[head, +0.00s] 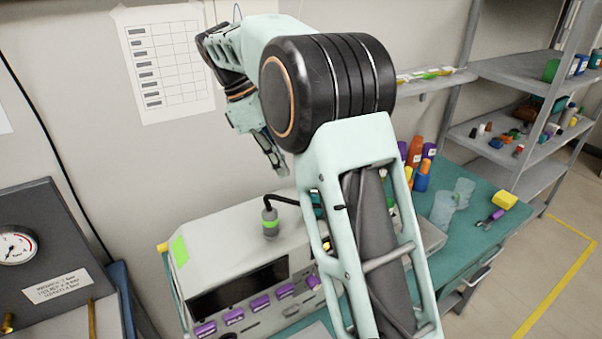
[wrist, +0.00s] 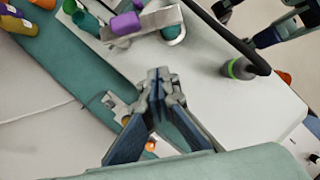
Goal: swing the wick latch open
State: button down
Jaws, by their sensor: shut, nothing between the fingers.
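The particle classifier (head: 215,265) is a pale box with a dark screen and a row of purple knobs. Its white top (wrist: 225,110) fills much of the wrist view. At the top of that view, a grey metal bar (wrist: 155,18) carries a purple grip (wrist: 126,23); it may be the wick latch, but I cannot tell for sure. My gripper (head: 281,172) hangs above the classifier in the head view. In the wrist view its fingertips (wrist: 159,74) are together and empty, apart in the picture from the purple grip. My arm hides the classifier's right part in the head view.
A grey cylinder with a green band (head: 270,220) and a black hose stands on the classifier. Bottles (head: 415,155), cups (head: 444,208) and a yellow block (head: 504,200) are on the green bench (head: 478,236) at right. A gauge panel (head: 40,240) stands at left.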

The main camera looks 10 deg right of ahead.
jog(key=shift+x, duration=0.9)
jog(key=d, duration=0.2)
jog(key=shift+s+d+r, duration=0.3)
jog(key=shift+s, duration=0.1)
jog(key=shift+s+d+f+p, duration=0.15)
jog(key=shift+d+p, duration=0.15)
jog(key=shift+d, duration=0.25)
jog(key=shift+s+d+n+t, duration=0.3)
jog(key=shift+n, duration=0.5)
jog(key=shift+s+d+n+t, duration=0.3)
jog(key=shift+s+d+n, duration=0.05)
jog(key=shift+n, duration=0.45)
jog(key=shift+a, duration=0.1)
jog(key=a+r+p, duration=0.1)
jog(key=a+r, duration=0.6)
jog(key=r, duration=0.2)
jog(key=shift+w+a+r, duration=0.2)
jog(key=shift+w+a, duration=0.05)
jog(key=shift+w, duration=0.05)
